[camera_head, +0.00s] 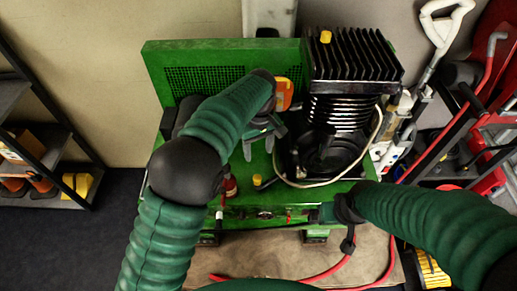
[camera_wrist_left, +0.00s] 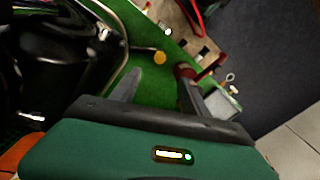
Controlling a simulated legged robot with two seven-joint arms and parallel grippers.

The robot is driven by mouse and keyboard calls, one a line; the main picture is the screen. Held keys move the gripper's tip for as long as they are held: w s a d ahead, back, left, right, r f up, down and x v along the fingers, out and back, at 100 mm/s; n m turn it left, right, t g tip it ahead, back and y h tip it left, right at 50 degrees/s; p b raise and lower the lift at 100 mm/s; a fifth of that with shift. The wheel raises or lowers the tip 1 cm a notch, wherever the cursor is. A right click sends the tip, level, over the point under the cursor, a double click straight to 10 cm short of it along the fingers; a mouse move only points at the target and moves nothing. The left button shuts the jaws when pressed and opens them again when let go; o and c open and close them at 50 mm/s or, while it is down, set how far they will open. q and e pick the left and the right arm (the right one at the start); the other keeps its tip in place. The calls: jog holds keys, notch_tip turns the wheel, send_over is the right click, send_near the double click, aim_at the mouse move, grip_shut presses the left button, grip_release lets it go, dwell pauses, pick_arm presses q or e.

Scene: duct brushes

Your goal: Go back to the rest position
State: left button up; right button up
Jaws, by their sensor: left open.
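My left gripper (camera_head: 259,147) is open and points down over the green machine bench (camera_head: 220,53), left of the black finned engine (camera_head: 352,62). In the left wrist view the two fingers of the left gripper (camera_wrist_left: 158,82) stand apart with only green surface showing between them. A yellow-tipped lever (camera_wrist_left: 158,58) shows just past the fingers; its yellow knob (camera_head: 257,180) is below them in the head view. My right arm comes in from the right, and its dark wrist is at the bench's front right edge. The right gripper's fingers cannot be made out.
A pale cable (camera_head: 376,130) loops around the engine. A red fitting (camera_head: 230,187) stands near the bench front. Red hoses (camera_head: 335,270) lie below. A shelf (camera_head: 45,150) stands at left, and red equipment (camera_head: 490,90) crowds the right. Dark floor is clear at lower left.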

dwell(0.3)
pick_arm(q)
jog(key=s+a+m+t, duration=0.1)
jog(key=s+a, duration=0.3)
jog(key=a, duration=0.2)
jog(key=s+a+m, duration=0.1)
jog(key=s+a, duration=0.2)
jog(key=a, duration=0.4)
jog(key=s+a+f+m, duration=0.1)
jog(key=s+a, duration=0.2)
jog(key=s, duration=0.4)
jog(key=s+a+f+m+t, duration=0.1)
jog(key=s+a+f+m, duration=0.1)
jog(key=s+a, duration=0.2)
jog(key=s, duration=0.2)
jog(key=shift+s+f+t, duration=0.2)
jog(key=shift+s+t, duration=0.1)
jog(key=shift+s, duration=0.1)
dwell(0.4)
